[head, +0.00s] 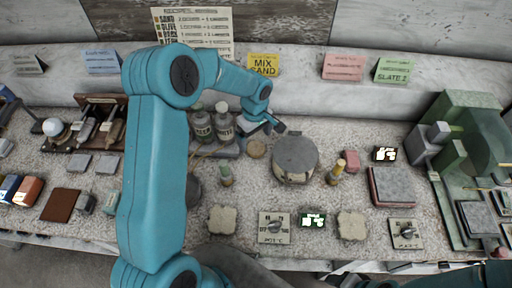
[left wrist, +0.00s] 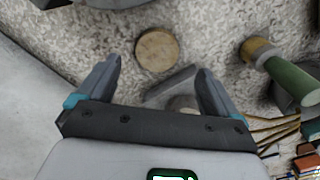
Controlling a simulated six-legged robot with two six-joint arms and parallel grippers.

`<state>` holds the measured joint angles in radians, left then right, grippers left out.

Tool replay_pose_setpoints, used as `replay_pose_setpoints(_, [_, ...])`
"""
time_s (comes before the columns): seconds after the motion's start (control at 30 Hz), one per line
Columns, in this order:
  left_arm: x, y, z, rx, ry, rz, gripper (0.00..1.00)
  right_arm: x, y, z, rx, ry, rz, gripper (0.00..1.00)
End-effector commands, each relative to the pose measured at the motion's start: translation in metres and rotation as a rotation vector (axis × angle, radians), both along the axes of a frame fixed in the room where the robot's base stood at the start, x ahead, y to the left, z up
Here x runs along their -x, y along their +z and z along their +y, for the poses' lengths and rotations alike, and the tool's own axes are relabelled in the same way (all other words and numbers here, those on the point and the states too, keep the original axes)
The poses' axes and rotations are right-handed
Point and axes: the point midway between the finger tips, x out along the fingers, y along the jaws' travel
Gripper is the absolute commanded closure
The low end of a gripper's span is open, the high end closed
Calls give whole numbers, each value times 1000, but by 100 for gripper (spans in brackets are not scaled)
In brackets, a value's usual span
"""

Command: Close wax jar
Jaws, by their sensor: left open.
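A small tan round disc (head: 257,149), like a cork lid or a jar top, is on the speckled bench left of a large grey round pot (head: 295,158). I cannot tell whether it is the wax jar or its lid. My left gripper (head: 268,127) is open and above the bench, just behind the disc. In the left wrist view the same disc (left wrist: 157,50) lies just past the open fingertips, apart from them, with nothing held. A dark round vessel (head: 194,188) is partly hidden by my left arm. My right gripper is not in view.
Two bottles (head: 224,123) stand in a rack left of the gripper. A green machine (head: 465,145) is at right. Dials and pads line the front edge.

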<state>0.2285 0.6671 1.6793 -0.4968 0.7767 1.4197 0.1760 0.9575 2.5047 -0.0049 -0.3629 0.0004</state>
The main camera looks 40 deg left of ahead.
Motion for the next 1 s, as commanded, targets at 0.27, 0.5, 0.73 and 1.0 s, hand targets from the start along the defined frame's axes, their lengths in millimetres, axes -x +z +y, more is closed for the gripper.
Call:
replay_pose_setpoints(0.27, [-1,-13,-1,2,-1,5,6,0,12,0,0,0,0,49])
replay_pose_setpoints(0.5, [-3,-47,-2,1,0,2,6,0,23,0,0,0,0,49])
replay_pose_setpoints(0.73, [-4,-52,-2,0,0,-1,6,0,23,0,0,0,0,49])
replay_pose_setpoints(1.0, [-4,-51,-2,0,0,0,39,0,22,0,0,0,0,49])
